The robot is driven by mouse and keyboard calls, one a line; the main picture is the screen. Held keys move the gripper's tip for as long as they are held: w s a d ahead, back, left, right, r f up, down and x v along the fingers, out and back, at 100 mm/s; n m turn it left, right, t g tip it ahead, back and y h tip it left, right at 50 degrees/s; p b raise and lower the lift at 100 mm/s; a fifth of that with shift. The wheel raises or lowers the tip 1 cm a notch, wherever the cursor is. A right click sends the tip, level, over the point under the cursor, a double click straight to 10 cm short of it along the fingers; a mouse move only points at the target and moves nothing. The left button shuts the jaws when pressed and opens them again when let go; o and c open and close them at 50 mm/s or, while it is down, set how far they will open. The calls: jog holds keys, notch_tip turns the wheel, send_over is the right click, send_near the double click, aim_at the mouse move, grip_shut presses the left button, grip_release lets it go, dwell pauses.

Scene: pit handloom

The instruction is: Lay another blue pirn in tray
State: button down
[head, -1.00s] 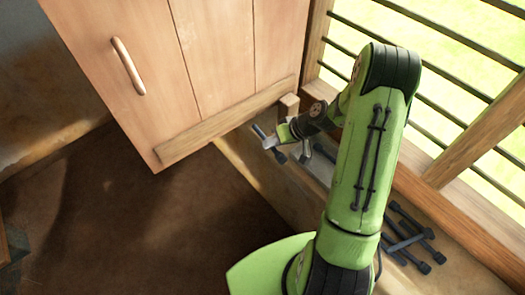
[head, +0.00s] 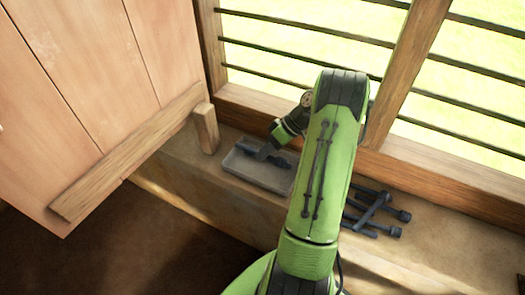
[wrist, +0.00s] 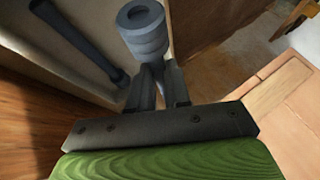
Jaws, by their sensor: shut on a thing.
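My gripper (wrist: 158,85) is shut on a blue-grey pirn (wrist: 143,32), whose ringed end stands up between the fingers in the wrist view. In the head view my gripper (head: 276,138) is at the far side of the grey tray (head: 250,173), over or just inside it. A second blue-grey pirn (wrist: 80,42) lies to the left of the held one in the wrist view, apparently in the tray. In the head view dark pirn shapes (head: 266,155) show at the tray, and I cannot tell held from lying there. Whether the held pirn touches the tray floor is hidden.
Several dark pirns (head: 372,213) lie crossed in a pile on the ledge (head: 200,182), right of my arm. A wooden post (head: 205,128) and a large wooden panel (head: 75,80) stand left of the tray. A barred window (head: 300,60) is behind.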

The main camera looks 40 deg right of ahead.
notch_tip(320, 180, down, 6)
jog(key=b, duration=0.4)
jog(key=shift+f, duration=0.25)
jog(key=c, duration=1)
grip_release()
jog(key=shift+r, duration=0.1)
notch_tip(320, 180, up, 8)
jog(key=p, duration=0.6)
jog(key=shift+p, duration=0.4)
